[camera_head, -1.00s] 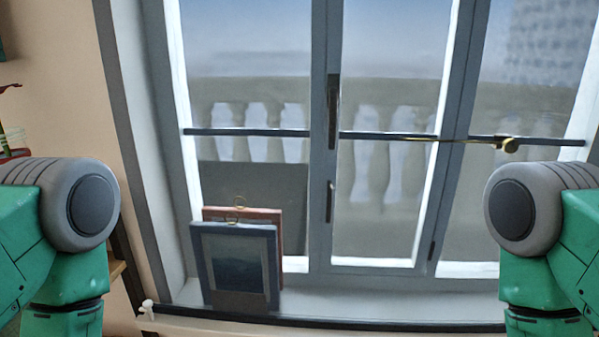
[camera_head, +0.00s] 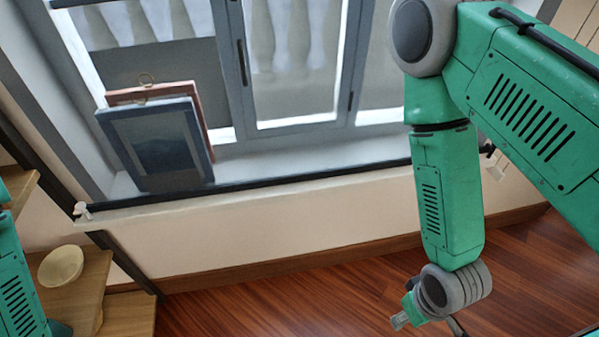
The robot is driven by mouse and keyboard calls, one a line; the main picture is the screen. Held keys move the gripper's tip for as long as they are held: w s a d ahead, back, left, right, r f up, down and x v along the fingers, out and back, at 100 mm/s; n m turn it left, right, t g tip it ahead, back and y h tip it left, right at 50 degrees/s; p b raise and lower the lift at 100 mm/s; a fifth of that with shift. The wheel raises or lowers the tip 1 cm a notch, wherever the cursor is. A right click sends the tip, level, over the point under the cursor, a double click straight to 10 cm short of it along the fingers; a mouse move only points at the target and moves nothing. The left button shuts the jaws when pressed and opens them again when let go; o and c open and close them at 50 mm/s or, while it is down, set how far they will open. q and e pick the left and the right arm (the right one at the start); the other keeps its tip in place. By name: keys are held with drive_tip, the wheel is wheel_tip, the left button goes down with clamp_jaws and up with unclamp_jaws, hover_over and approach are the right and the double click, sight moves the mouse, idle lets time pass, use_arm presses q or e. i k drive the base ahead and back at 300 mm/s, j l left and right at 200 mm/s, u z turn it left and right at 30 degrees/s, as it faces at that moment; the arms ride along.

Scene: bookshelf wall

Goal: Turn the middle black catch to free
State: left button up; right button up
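A slim dark upright handle (camera_head: 243,62) sits on the grey middle post of the window. It may be a catch, but I cannot tell whether it is the middle one. The post above it is cut off by the top edge. My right arm hangs at the right, and its wrist end with part of the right gripper (camera_head: 428,322) shows at the bottom, over the floor, well below the window and apart from the handle. Its fingers are mostly cut off, so its opening is unclear. Only a piece of my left arm shows at the left edge; the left gripper is out of view.
Two leaning frames, a blue one (camera_head: 158,143) in front of a reddish one (camera_head: 203,113), stand on the sill at left. A dark rail (camera_head: 290,181) runs along the sill edge. A cream bowl (camera_head: 61,266) sits on a wooden shelf (camera_head: 80,302) at lower left. The wooden floor (camera_head: 290,300) is clear.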

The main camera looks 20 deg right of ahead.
sight(492, 147)
drive_tip(key=z, duration=1.8)
drive_tip(key=i+l+u, duration=0.1)
